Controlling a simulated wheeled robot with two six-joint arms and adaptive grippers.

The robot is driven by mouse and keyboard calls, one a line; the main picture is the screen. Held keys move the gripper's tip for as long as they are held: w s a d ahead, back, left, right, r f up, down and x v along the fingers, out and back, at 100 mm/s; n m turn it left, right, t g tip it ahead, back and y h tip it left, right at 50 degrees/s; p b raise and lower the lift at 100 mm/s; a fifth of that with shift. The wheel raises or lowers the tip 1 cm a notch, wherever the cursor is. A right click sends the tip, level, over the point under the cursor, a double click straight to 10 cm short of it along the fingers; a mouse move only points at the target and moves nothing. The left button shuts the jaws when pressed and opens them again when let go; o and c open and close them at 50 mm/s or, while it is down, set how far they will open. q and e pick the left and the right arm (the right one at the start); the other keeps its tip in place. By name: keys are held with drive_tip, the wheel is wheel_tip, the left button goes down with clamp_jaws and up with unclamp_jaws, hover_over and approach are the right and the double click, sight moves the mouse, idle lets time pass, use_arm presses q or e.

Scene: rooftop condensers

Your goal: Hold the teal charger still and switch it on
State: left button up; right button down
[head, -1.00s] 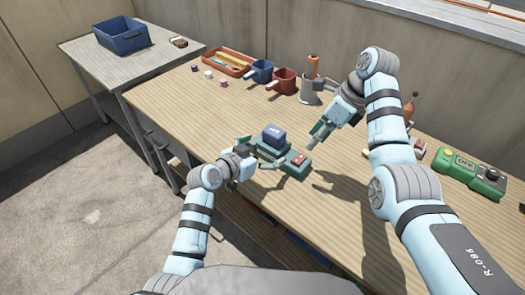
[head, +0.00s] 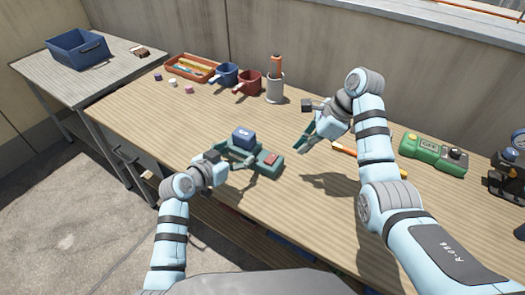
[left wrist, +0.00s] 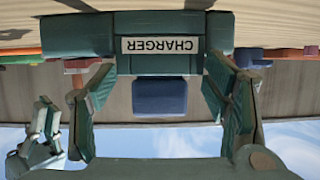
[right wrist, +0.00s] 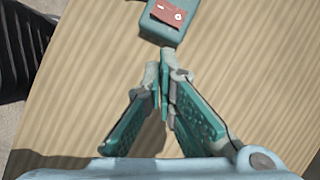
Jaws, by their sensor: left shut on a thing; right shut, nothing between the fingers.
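The teal charger (head: 268,168) lies on the wooden bench with a blue battery block (head: 244,138) seated on it. A red rocker switch (head: 271,158) is on its right end; I cannot tell which way it is set. My left gripper (head: 228,163) is shut on the charger's left part. In the left wrist view its fingers flank the charger's "CHARGER" label (left wrist: 160,45). My right gripper (head: 302,148) is shut and empty, above the bench to the right of the charger. In the right wrist view its fingertips (right wrist: 163,72) point towards the red switch (right wrist: 165,13) without touching it.
Behind are a red mug (head: 248,82), a blue mug (head: 225,74), an orange tray (head: 190,68) and a grey holder (head: 275,90). A green box marked OFF (head: 432,152) stands right. An orange-handled tool (head: 343,149) lies near my right arm. Bench around the charger is clear.

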wheel_tip(320, 180, up, 7)
drive_tip(key=a+n+t+y, duration=0.1)
drive_tip(key=n+t+y, duration=0.1)
drive_tip(key=n, duration=2.8)
drive_tip(key=shift+s+r+y, duration=0.15)
drive_tip(key=shift+s+y, duration=0.3)
drive_tip(key=shift+y, duration=0.05)
drive_tip(key=shift+a, duration=0.1)
